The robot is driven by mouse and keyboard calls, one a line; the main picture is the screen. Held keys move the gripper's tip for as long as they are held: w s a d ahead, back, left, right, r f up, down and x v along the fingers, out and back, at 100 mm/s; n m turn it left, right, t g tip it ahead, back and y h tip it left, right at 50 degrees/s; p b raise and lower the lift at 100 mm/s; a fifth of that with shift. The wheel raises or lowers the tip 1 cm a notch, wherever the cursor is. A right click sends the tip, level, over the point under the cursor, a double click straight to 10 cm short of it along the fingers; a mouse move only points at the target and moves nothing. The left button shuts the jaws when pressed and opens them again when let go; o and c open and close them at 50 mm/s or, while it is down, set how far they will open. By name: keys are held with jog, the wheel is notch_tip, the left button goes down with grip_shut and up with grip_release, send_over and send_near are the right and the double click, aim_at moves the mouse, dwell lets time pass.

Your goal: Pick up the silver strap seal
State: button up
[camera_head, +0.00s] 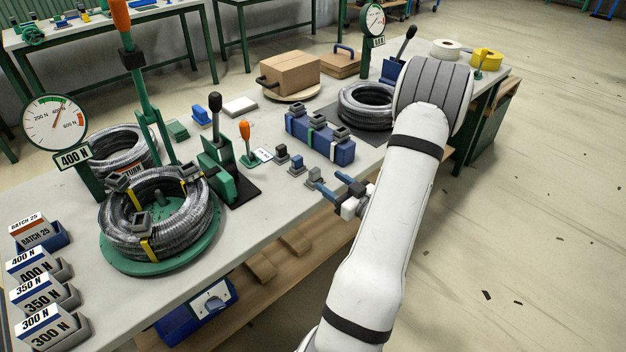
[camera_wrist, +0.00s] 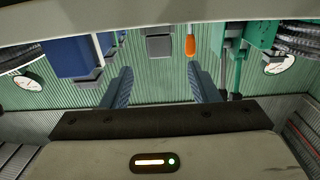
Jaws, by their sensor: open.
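Three small strap seals stand in a row on the grey bench, in front of the blue seal-topped case. The nearest to my gripper is a light grey one (camera_head: 314,174), which looks like the silver strap seal. A seal on a blue base (camera_head: 297,166) and a dark one (camera_head: 281,155) stand farther left. My gripper (camera_head: 331,181) is open and empty, low over the bench's front edge, with its fingers close to the light grey seal. In the wrist view a grey block (camera_wrist: 159,46) shows between the open fingers (camera_wrist: 160,72); I cannot tell which seal it is.
The blue case (camera_head: 320,142) lies just behind the seals. An orange-handled lever (camera_head: 246,143) and a green press (camera_head: 218,170) stand to the left. Hose coils lie at the left and behind my arm. A cardboard box (camera_head: 290,72) is at the back.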

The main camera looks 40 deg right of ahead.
aim_at(318, 173)
jog(key=w, duration=0.5)
jog(key=w+p, duration=0.1)
jog(key=w, duration=0.1)
jog(key=shift+w+a+f, duration=0.15)
jog(key=shift+w+a, duration=0.1)
jog(key=shift+a, duration=0.05)
jog(key=c, duration=1)
